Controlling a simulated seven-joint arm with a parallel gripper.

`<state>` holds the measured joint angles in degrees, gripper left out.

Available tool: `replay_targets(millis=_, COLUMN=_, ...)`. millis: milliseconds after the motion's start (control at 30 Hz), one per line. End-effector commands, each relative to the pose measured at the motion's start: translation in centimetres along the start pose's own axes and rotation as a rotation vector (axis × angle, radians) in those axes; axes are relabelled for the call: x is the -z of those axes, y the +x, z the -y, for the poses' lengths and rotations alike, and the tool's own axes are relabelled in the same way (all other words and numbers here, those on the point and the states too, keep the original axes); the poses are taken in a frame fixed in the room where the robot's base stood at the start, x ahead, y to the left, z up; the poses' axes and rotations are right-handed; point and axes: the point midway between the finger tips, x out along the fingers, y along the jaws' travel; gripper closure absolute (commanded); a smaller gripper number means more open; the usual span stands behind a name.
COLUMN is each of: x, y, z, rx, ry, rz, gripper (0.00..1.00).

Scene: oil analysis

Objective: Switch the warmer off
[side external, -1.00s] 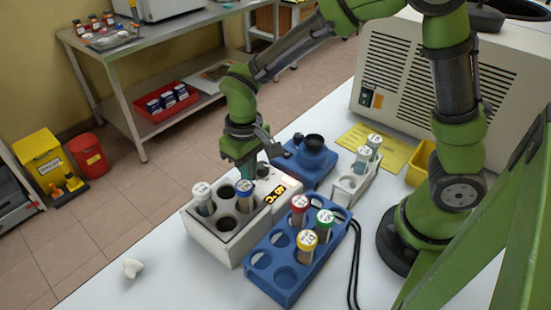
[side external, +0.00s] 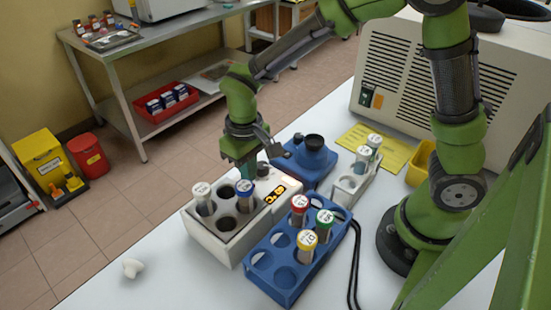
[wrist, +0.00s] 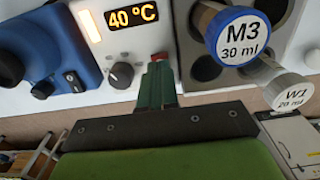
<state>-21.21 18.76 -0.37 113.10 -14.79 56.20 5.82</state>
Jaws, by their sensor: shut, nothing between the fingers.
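The warmer (side external: 215,243) is a white block on the bench with a control panel and wells. In the wrist view its display (wrist: 132,16) is lit and reads 40 °C, with a glowing orange indicator (wrist: 91,26) beside it. Below the display is a black knob (wrist: 121,75). A small red switch (wrist: 160,57) shows right at my fingertips; contact is unclear, and the fingers partly hide it. My gripper (wrist: 157,72) is shut and empty, pointing at the panel. It also shows in the side view (side external: 247,172), above the warmer's far end.
A white-capped tube (side external: 202,198) and a blue-capped tube (side external: 245,197) stand in the warmer, close to my fingers. A blue rack (side external: 262,278) with capped tubes is in front. A blue device (side external: 308,165) stands behind. Bench at front left is mostly clear.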

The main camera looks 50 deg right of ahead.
Motion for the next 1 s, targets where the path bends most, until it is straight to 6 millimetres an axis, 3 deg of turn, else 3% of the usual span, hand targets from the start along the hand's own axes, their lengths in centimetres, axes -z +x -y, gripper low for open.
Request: replay_targets(millis=1000, x=0.0, y=1.4, z=0.0, rx=0.0, ry=0.0, rz=0.001, gripper=1.0)
